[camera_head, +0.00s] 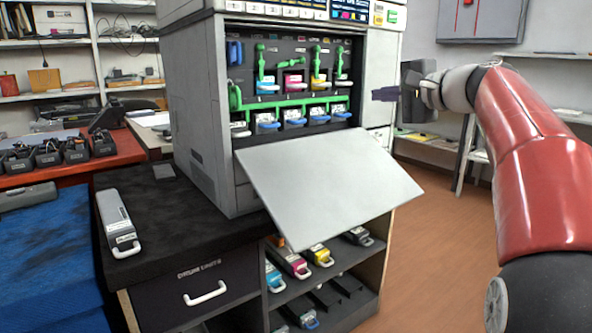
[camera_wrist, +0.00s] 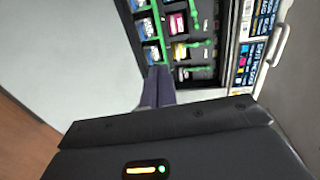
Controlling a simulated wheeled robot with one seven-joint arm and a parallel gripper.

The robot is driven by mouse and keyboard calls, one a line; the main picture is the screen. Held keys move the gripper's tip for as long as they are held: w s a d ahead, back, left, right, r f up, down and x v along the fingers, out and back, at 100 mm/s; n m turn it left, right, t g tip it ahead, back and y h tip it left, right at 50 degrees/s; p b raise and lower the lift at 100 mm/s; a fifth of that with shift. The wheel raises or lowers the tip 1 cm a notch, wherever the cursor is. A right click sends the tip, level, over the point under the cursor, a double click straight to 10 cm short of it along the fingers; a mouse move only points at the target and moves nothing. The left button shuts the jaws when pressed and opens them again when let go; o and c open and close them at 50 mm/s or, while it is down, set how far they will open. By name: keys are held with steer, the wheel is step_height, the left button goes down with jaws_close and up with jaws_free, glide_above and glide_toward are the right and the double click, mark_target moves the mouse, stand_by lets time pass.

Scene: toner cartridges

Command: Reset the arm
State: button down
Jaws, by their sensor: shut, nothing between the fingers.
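My gripper (camera_head: 376,95) is raised at the right of the open printer (camera_head: 192,95), its fingers pointing left toward the cabinet. In the wrist view its dark fingers (camera_wrist: 159,72) are together with nothing between them. The printer's front panel (camera_head: 330,185) hangs open and slopes down toward the front. The wrist view shows the same bay, rotated, with cartridges (camera_wrist: 180,50) beyond the fingertips. My fingers appear apart from the printer.
A grey cartridge with a white handle (camera_head: 118,222) lies on the black counter (camera_head: 172,200). Several more cartridges, including a magenta one (camera_head: 290,262), sit on shelves below the panel. A red table (camera_head: 70,172) with black devices stands left. Floor (camera_head: 440,245) is clear on the right.

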steer(key=s+a+f+n+g+h, duration=0.1)
steer(key=s+f+n+g+h, duration=0.2)
steer(key=s+f, duration=1.4)
steer(key=s+a+f+n+g+h+p, duration=0.1)
steer(key=s+f+n+g+h, duration=0.3)
steer(key=s+f, duration=1.3)
steer(key=f+n+h, duration=0.1)
steer(key=n+h, duration=0.1)
steer(key=n, duration=0.1)
steer(key=shift+s+a+n+g+h, duration=0.2)
steer(key=shift+a+n+g+h, duration=0.1)
steer(key=shift+n, duration=0.1)
